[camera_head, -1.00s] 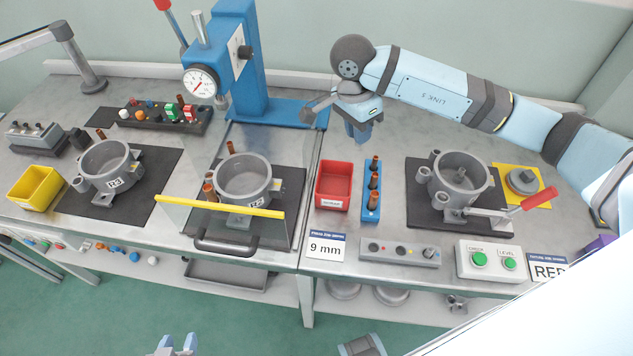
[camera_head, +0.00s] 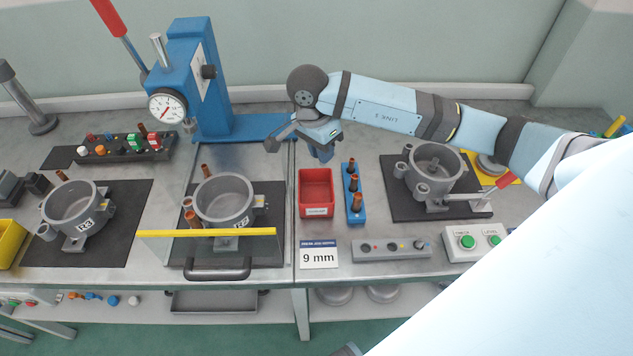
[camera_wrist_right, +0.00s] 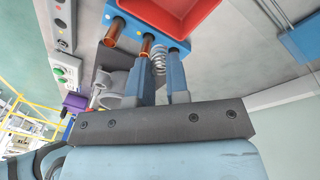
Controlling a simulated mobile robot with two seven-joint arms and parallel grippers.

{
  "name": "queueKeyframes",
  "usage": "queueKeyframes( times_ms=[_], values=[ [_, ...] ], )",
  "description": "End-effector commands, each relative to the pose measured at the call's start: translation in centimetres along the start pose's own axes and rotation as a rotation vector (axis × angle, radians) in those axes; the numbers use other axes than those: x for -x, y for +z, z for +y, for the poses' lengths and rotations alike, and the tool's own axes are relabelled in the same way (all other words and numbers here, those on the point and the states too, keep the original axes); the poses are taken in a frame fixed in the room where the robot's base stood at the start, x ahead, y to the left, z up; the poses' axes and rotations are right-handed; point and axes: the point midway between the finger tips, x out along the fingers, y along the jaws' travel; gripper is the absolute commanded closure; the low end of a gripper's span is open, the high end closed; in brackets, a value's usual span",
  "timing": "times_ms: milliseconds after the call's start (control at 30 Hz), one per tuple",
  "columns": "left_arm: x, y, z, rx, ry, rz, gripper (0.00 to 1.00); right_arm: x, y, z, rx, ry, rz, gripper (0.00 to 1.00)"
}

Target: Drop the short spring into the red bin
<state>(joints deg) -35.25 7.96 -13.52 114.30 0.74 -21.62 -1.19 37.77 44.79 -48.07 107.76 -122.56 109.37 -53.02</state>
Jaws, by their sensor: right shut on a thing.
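The red bin (camera_head: 318,211) stands on the bench at the middle in the head view, a white label on its front. In the right wrist view, part of the red bin (camera_wrist_right: 185,22) shows at the top. My right gripper (camera_head: 322,152) hangs above the bench just behind the bin in the head view. In the right wrist view its two blue fingers (camera_wrist_right: 163,75) are shut on a pale coiled spring (camera_wrist_right: 158,58). The spring cannot be made out in the head view. My left gripper is not in view.
A blue holder (camera_head: 355,216) with copper pieces stands just right of the bin. A blue press with a dial (camera_head: 168,108) stands at the back left. Grey cylindrical housings (camera_head: 224,200) sit on dark mats either side. A "9 mm" card (camera_head: 319,254) lies in front of the bin.

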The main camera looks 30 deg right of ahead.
Motion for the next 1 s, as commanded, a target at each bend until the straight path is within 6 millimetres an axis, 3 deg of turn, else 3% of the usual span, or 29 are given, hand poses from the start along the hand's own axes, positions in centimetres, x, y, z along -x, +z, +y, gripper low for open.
queueKeyframes(
  times_ms=[133,467,500,600,1000],
  values=[
    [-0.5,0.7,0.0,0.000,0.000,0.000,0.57,-1.7,0.2,-0.2,0.000,0.001,-0.002,1.00],
    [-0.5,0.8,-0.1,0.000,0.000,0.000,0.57,-2.1,0.2,-0.3,0.000,0.000,0.000,1.00],
    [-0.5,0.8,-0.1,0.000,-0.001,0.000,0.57,-2.1,0.2,-0.3,0.000,0.000,0.000,0.78],
    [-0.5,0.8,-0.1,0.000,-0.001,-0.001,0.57,-2.1,0.2,-0.3,0.000,0.000,0.000,0.55],
    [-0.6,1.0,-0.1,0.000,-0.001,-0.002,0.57,-1.2,0.2,-0.4,0.000,-0.002,-0.001,0.55]
  ],
)
